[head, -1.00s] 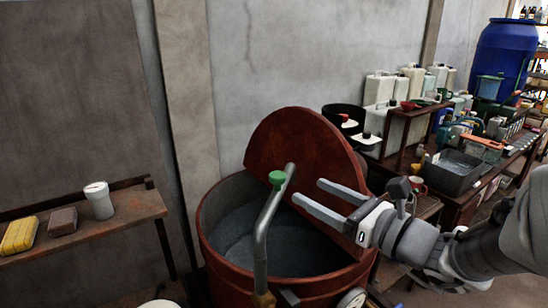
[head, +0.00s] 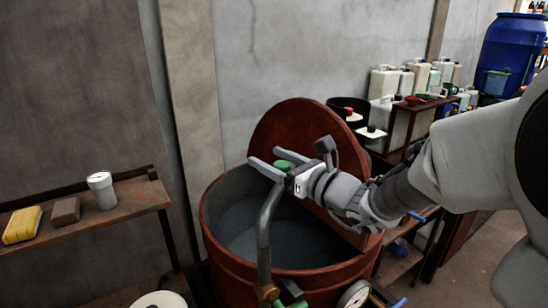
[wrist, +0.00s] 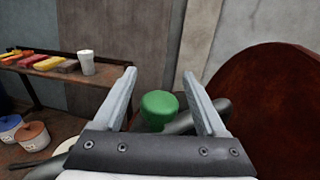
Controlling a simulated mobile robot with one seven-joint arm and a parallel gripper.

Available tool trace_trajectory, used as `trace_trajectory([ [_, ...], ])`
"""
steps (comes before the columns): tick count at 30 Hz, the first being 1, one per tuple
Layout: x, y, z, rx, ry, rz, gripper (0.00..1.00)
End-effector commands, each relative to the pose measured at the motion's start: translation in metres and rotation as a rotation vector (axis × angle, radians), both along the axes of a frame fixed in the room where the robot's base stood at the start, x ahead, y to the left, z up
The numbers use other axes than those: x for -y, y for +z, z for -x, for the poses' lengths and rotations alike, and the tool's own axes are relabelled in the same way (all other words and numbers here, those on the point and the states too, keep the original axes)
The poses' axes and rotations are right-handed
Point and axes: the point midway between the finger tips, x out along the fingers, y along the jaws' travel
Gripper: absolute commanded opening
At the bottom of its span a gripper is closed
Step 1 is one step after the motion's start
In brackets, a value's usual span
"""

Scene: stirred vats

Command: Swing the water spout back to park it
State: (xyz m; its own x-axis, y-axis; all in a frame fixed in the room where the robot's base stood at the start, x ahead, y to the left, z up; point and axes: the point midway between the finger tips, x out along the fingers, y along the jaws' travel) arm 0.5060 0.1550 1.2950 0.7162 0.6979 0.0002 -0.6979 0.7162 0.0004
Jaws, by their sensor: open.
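The water spout (head: 264,232) is a bent grey pipe that rises at the front of the red-brown vat (head: 222,248), its upper end over the vat's opening. A green knob (head: 283,164) sits on the spout near its top. My gripper (head: 262,166) is open at the knob, with one finger on each side of it. In the wrist view the green knob (wrist: 159,107) shows between the two fingers, with a gap on each side. The pipe passes under the right finger. The vat holds dark grey liquid, and its half lid stands raised behind.
A wooden shelf (head: 130,200) at the left holds a white cup (head: 102,190), a brown block and a yellow block. A gauge (head: 354,295) sits at the vat's front right. Canisters and a blue barrel stand at the back right.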

Motion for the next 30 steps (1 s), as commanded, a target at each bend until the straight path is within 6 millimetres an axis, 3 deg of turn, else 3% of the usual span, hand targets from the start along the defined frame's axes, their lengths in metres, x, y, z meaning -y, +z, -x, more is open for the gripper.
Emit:
trace_trajectory([
  [2, 0.0001, 0.0, 0.0002, 0.0, 0.0, 0.0, 0.72],
  [14, 0.0002, 0.0, 0.0004, 0.0, 0.0, 0.0, 0.0],
  [30, 0.0003, -0.0001, 0.0004, 0.001, 0.0, 0.001, 0.0],
])
